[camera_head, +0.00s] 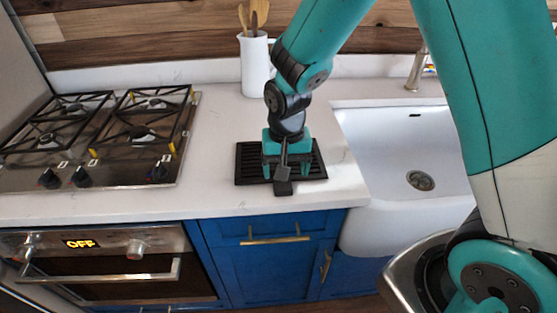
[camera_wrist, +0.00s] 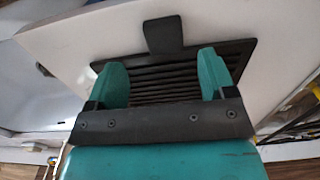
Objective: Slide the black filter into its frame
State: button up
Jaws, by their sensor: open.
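The black filter (camera_head: 249,163) is a flat slatted panel lying on the white counter, left of the sink. It also shows in the wrist view (camera_wrist: 165,84), with a dark tab (camera_wrist: 163,34) at its edge nearest my base. I cannot make out a frame separate from the slatted panel. My gripper (camera_head: 286,174) points down over the panel. In the wrist view its two teal fingers (camera_wrist: 162,78) are spread apart over the slats with nothing between them. The fingers and gripper body hide part of the panel. Whether the fingers touch it I cannot tell.
A gas stove (camera_head: 112,130) is at the left, above an oven. A white sink (camera_head: 390,150) is at the right. A white jug (camera_head: 256,72) with wooden utensils stands behind my gripper. The counter (camera_head: 215,150) is clear between the panel and the stove.

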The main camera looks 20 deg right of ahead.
aim_at(283, 186)
jog(key=shift+a+f+p, duration=0.15)
jog(key=shift+f+p, duration=0.2)
jog(key=shift+f, duration=0.95)
jog(key=shift+a+f+p, duration=0.15)
jog(key=shift+f+p, duration=0.2)
jog(key=shift+f, duration=0.95)
jog(key=c, duration=1)
jog(key=shift+c, duration=0.4)
jog(key=shift+r, duration=0.1)
